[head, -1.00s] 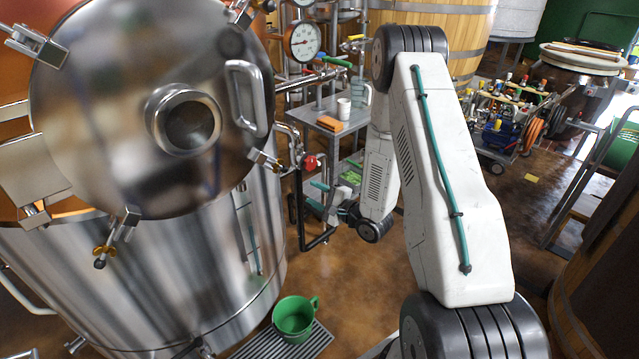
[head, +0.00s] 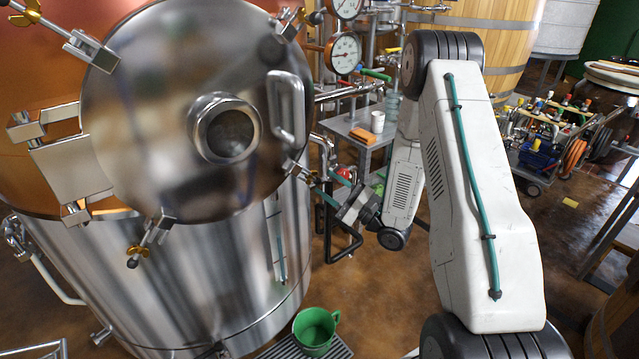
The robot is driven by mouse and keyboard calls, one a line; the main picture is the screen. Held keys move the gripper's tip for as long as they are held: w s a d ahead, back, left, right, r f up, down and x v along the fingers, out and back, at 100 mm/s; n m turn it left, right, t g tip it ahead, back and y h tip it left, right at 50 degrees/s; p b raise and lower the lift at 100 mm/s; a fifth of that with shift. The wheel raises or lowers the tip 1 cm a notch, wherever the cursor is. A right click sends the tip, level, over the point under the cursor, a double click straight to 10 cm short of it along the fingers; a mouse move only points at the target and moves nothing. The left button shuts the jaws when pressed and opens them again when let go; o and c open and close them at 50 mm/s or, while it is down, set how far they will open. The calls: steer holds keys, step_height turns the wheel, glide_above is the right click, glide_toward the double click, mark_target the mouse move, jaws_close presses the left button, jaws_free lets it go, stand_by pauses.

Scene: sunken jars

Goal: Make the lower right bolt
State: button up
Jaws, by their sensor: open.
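The lower right bolt (head: 300,174), with a brass wing nut, sits at the lower right rim of the tank's round steel door (head: 180,110). How firmly it is seated I cannot tell. My gripper (head: 329,188) is just right of and slightly below this bolt. Its two teal fingers are apart and point left toward the bolt, with nothing visible between them. Whether a finger touches the bolt I cannot tell. Other bolts are at the lower left (head: 150,238), upper left (head: 70,43) and upper right (head: 297,17) of the door.
The steel tank (head: 200,285) fills the left. Behind my gripper are pipes, gauges (head: 344,53) and a grey cart (head: 350,130) with a white cup and an orange block.

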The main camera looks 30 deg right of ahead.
mark_target(318, 182)
steer(key=shift+w+a+r, duration=0.25)
steer(key=shift+w+a, duration=0.3)
steer(key=shift+a, duration=0.1)
steer(key=shift+w+a+r, duration=0.25)
steer(key=shift+w+a, duration=0.3)
steer(key=shift+a, duration=0.1)
jaws_close()
steer(key=c, duration=0.9)
jaws_free()
